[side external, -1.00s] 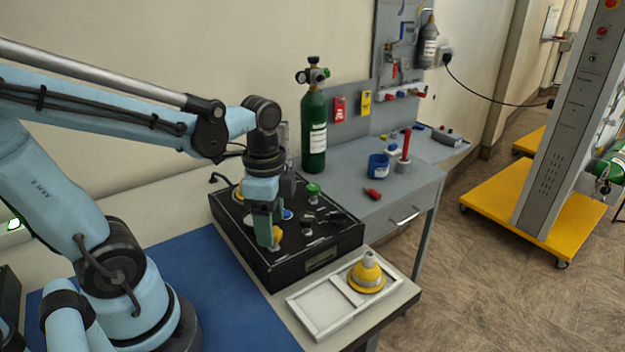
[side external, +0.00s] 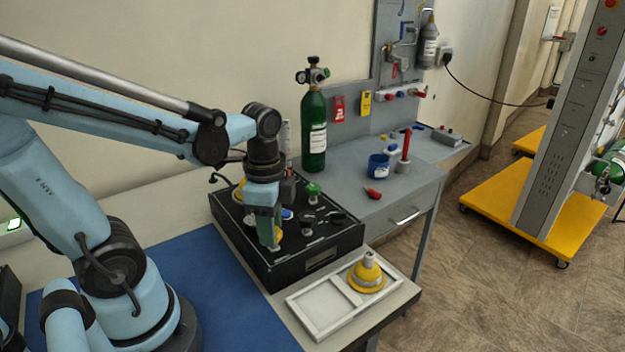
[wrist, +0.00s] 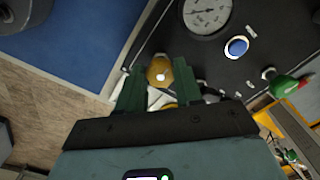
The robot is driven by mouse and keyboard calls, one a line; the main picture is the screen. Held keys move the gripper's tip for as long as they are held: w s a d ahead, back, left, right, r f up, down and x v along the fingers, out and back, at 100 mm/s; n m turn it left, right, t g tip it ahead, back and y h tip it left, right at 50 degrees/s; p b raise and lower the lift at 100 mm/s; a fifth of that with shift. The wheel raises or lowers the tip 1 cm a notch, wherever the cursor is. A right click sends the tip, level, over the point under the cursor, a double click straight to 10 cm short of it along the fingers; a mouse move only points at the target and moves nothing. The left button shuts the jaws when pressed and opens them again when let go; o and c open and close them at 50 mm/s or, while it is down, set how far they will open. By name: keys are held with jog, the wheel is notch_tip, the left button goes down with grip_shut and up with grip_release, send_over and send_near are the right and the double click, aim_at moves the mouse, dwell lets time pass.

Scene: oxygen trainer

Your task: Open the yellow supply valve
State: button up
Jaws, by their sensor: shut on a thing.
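The yellow supply valve (side external: 278,236) is a small knob on the front left of the black trainer panel (side external: 318,245). In the side view it is partly hidden behind my gripper (side external: 271,243), which points down at it. In the wrist view the yellow valve (wrist: 160,71) sits between the two green fingers of my gripper (wrist: 159,82). The gripper is shut on it. How far the valve is turned cannot be told.
A green knob (side external: 313,191), a blue button (wrist: 236,47) and a gauge (wrist: 204,14) are nearby on the panel. A white tray (side external: 322,308) holding a yellow cone-shaped part (side external: 367,274) lies in front. A green cylinder (side external: 314,130) stands behind. The blue mat (side external: 215,290) is clear.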

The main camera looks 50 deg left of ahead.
jog(key=n, duration=0.6)
jog(key=shift+d, duration=0.1)
jog(key=n, duration=0.5)
jog(key=shift+n, duration=0.4)
jog(key=n, duration=0.6)
jog(key=shift+d, duration=0.1)
jog(key=n, duration=0.6)
jog(key=shift+w, duration=0.1)
jog(key=o, duration=1)
jog(key=shift+o, duration=0.2)
